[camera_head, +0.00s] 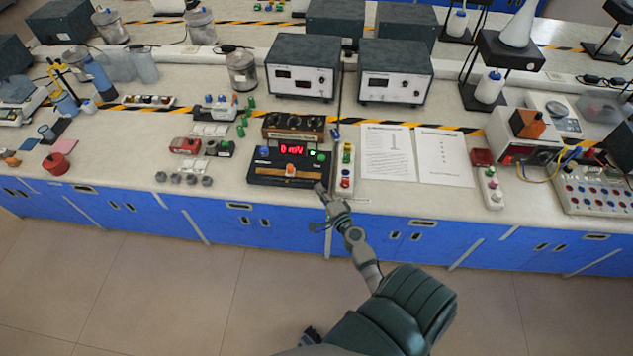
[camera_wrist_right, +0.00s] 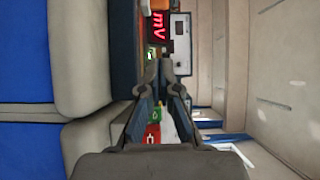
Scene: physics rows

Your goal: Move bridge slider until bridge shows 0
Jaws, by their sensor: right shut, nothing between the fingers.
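The bridge (camera_head: 262,176) is a flat black box near the bench's front edge. Its red display (camera_head: 291,150) seems to read "0 mV", though the digits are small. In the right wrist view the display (camera_wrist_right: 157,28) shows a red "mV" turned sideways. An orange slider (camera_head: 290,170) sits on the front part of the box, around the middle of its track. My right gripper (camera_head: 321,189) is shut and empty, just right of the bridge's front right corner and apart from the slider. In the right wrist view the fingertips (camera_wrist_right: 166,70) are together.
A power strip (camera_head: 345,172) stands close right of the bridge. A dark resistance box (camera_head: 294,126) is behind it. Small grey weights (camera_head: 190,180) lie to the left. Paper sheets (camera_head: 388,153) lie to the right. The bench front (camera_head: 270,229) is blue.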

